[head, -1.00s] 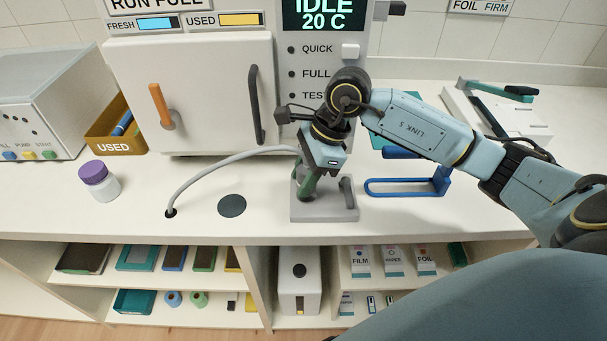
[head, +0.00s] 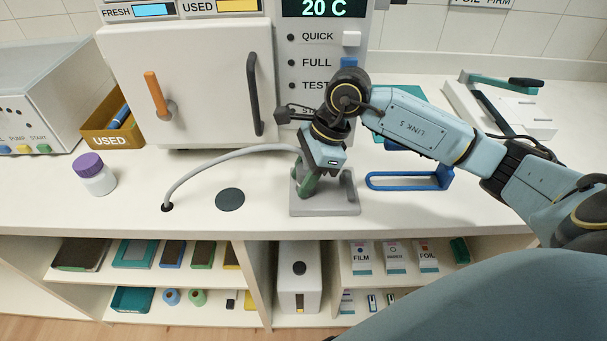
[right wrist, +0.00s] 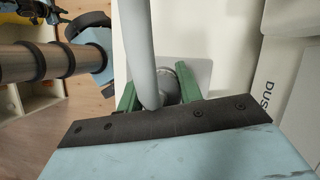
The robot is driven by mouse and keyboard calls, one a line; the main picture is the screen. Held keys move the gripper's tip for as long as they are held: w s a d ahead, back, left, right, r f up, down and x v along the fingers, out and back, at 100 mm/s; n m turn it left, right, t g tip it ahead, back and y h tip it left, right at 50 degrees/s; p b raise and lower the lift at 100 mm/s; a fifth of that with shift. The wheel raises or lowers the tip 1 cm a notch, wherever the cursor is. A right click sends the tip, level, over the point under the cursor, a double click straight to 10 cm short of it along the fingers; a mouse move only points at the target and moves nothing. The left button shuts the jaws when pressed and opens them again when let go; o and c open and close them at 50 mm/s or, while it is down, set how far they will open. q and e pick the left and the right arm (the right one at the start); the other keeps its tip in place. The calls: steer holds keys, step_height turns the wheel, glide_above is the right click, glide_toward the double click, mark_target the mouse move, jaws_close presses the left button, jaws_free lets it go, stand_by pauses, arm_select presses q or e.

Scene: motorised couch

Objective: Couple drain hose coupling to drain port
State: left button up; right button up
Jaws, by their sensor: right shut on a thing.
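The hose rises from a hole in the counter and arcs right to the gripper; in the right wrist view the hose (right wrist: 141,50) runs down between the fingers. The arm and fingers hide most of the coupling and the middle of the base in the head view. I cannot tell whether the coupling is seated in a port there. My left gripper is out of view.
The white machine door (head: 200,85) stands behind the hose. A blue loop handle (head: 410,181) lies right of the base. A dark round disc (head: 230,200) and a purple-capped jar (head: 95,174) are to the left. The front counter is mostly clear.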

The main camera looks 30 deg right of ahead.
steer(key=o, duration=1.1)
arm_select(q)
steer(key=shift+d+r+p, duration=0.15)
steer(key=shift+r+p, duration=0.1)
steer(key=shift+p, duration=0.1)
arm_select(e)
steer(key=v, duration=1.3)
steer(key=shift+d+r, duration=0.1)
steer(key=shift+r, duration=0.05)
